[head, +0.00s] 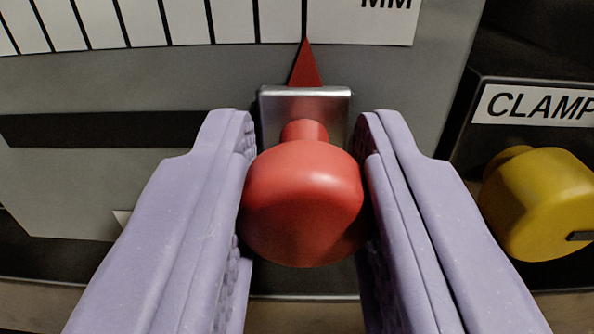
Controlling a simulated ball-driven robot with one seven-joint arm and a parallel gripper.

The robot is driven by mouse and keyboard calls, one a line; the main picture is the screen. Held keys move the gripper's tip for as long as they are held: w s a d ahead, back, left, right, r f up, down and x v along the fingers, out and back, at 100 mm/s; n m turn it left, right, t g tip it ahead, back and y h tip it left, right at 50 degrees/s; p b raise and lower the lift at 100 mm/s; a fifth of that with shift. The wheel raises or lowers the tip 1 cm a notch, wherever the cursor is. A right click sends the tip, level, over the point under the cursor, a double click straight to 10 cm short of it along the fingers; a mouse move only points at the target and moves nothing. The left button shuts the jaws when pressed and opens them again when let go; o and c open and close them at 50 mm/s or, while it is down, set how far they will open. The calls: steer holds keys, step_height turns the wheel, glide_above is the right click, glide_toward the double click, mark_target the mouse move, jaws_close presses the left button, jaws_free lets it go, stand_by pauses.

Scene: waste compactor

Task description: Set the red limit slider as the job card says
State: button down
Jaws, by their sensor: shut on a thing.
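The red limit slider knob (304,205) sits in the middle of the head view, on a metal carriage block (336,102). A red pointer (305,66) rises from the block to the lower edge of a white scale (235,22). Its tip meets the last black tick at the right, beside the "MM" lettering. My gripper (305,195) is shut on the red knob, one lilac finger on each side. The scale's numbers are out of view, and no job card shows.
A dark horizontal slot (110,129) runs left from the carriage across the grey panel (75,185). At the right is a yellow knob (540,203) under a "CLAMP" label (535,105), close to my right finger.

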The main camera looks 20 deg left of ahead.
steer(key=c, duration=0.8)
jaws_free()
steer(key=shift+d, duration=0.35)
steer(key=shift+c, duration=0.2)
steer(key=shift+a, duration=0.1)
steer(key=p+v, duration=0.2)
steer(key=v, duration=0.5)
steer(key=shift+s, duration=0.35)
steer(key=shift+d, duration=0.2)
